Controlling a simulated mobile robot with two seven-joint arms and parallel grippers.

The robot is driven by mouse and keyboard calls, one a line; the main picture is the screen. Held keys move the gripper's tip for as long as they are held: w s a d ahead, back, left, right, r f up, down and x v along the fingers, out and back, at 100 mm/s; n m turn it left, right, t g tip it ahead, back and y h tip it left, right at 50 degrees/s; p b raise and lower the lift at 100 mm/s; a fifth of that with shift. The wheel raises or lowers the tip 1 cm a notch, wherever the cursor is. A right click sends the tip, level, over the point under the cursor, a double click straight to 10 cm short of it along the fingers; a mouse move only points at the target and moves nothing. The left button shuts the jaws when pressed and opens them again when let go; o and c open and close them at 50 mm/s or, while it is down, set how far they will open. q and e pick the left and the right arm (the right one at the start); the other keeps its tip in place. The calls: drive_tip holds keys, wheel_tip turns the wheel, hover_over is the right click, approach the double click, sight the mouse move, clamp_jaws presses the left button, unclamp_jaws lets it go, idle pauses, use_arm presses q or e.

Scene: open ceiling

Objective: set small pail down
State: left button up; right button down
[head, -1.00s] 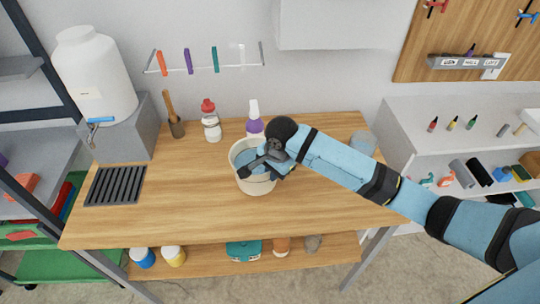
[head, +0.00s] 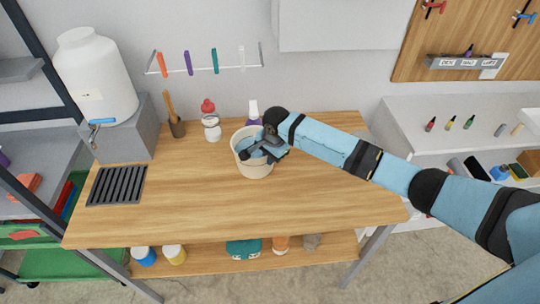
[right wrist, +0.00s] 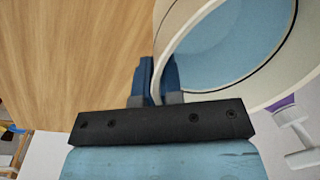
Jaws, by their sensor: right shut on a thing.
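The small pail (head: 256,169) is cream-coloured with a light blue inside, and stands upright at the back middle of the wooden table (head: 190,205). I cannot tell whether its base touches the tabletop. My right gripper (head: 262,149) reaches in from the right and is shut on the pail's rim. In the right wrist view the blue fingers (right wrist: 155,82) pinch the wall of the pail (right wrist: 180,62), which fills the upper right. The arm hides part of the pail's right side. My left gripper is not in view.
A spray bottle (head: 254,112) with a purple body stands just behind the pail. A red-capped bottle (head: 211,127) and a wooden-handled brush holder (head: 176,126) stand left of it. A black drain grate (head: 117,185) lies at the left. The table's front and middle are clear.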

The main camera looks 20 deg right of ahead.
drive_tip(key=shift+r, duration=0.1)
drive_tip(key=c, duration=1.3)
unclamp_jaws()
